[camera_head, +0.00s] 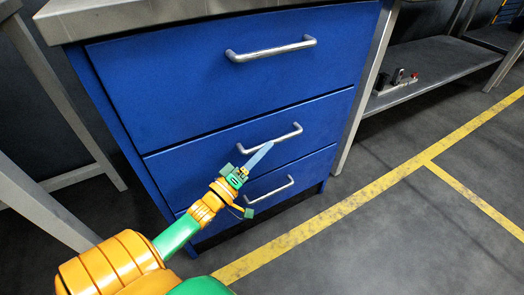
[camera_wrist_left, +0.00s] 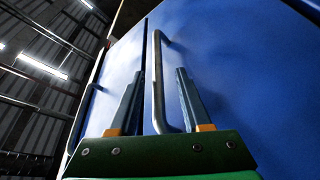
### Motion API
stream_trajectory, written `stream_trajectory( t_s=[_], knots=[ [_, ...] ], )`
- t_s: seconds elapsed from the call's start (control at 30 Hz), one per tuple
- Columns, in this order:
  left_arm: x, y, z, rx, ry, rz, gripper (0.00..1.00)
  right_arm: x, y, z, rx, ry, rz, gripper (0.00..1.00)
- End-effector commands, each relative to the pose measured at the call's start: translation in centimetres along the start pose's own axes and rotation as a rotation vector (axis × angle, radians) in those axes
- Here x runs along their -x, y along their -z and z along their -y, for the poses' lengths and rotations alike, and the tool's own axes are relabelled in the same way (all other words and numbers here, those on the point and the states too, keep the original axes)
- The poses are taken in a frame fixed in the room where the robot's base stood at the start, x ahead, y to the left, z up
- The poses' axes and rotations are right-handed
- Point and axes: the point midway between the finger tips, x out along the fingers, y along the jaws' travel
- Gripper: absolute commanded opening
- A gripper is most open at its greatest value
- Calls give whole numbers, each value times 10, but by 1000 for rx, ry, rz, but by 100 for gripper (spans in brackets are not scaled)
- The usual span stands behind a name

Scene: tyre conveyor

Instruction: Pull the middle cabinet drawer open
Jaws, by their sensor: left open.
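The blue cabinet has a top, a middle and a bottom drawer. The middle drawer (camera_head: 190,165) looks closed, flush with the others. Its silver bar handle (camera_head: 270,139) runs across the front. My left gripper (camera_head: 263,150) reaches up to this handle, its fingertips covering part of the view just under the bar. In the left wrist view the handle (camera_wrist_left: 158,85) stands between the two open fingers (camera_wrist_left: 157,88), closer to the left finger. Contact cannot be told. My right gripper is not in view.
The top drawer (camera_head: 150,85) and its handle (camera_head: 271,49) are above, and the bottom drawer's handle (camera_head: 268,190) is close below my gripper. A grey shelf (camera_head: 435,66) stands at the right. The floor in front, with yellow lines (camera_head: 335,213), is clear.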

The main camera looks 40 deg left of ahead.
Motion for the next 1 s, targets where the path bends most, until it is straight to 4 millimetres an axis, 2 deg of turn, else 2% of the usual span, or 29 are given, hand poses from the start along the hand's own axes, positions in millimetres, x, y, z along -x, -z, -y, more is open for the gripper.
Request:
stream_trajectory(
  t_s=[0.1,0.2,0.47,0.63,0.67,1.0],
  knots=[
    [-22,-1,2,-2,-1,-1,48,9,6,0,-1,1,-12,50],
    [-32,0,1,-2,1,0,48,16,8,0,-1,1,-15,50],
    [-35,0,1,-2,5,1,48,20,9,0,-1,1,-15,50],
    [-35,0,1,-2,5,1,2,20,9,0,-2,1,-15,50],
    [-35,0,1,-2,5,1,0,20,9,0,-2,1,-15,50],
    [-35,0,1,-2,5,1,0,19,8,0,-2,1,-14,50]
  ],
)
